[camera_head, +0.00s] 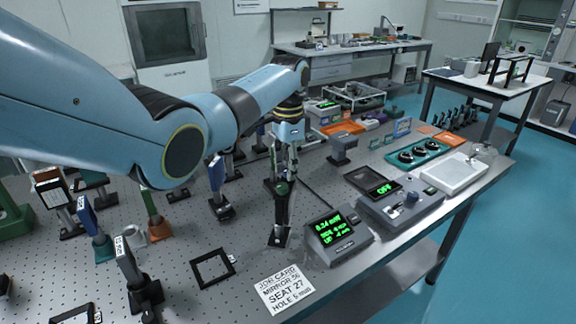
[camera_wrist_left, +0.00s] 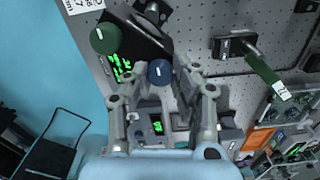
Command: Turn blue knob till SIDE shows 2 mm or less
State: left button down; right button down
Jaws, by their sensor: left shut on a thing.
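My left gripper (camera_head: 285,160) reaches down from the left arm onto a dark mirror mount on a post (camera_head: 280,208). In the left wrist view, the fingers (camera_wrist_left: 162,82) are closed about a round blue knob (camera_wrist_left: 160,72) with a white mark on top. The blue knob is hidden by the gripper in the head view. A green knob (camera_wrist_left: 105,38) sits beside it on the same mount. The readout box (camera_head: 340,236) stands right of the mount. Its green text has a top line in mW and SIDE and UP lines below; the SIDE number is too small to read surely. My right gripper is not in view.
A job card (camera_head: 284,290) reading SEAT 27 lies at the table's front edge. Several posts with optics crowd the left. An empty black frame (camera_head: 212,268) lies in front.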

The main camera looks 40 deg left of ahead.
pick_arm(q)
jog(key=shift+r+n+p, duration=0.1)
jog(key=shift+n+p, duration=0.6)
jog(key=shift+n, duration=0.1)
jog(key=n+p, duration=0.1)
jog(key=n, duration=0.1)
jog(key=shift+n+p, duration=0.3)
jog(key=n, duration=0.2)
jog(key=shift+n+p, duration=0.3)
jog(key=shift+p, duration=0.05)
jog(key=shift+n, duration=1.6)
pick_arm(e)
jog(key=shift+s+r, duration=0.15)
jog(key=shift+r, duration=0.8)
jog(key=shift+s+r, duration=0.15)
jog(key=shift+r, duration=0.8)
pick_arm(q)
jog(key=shift+n, duration=0.3)
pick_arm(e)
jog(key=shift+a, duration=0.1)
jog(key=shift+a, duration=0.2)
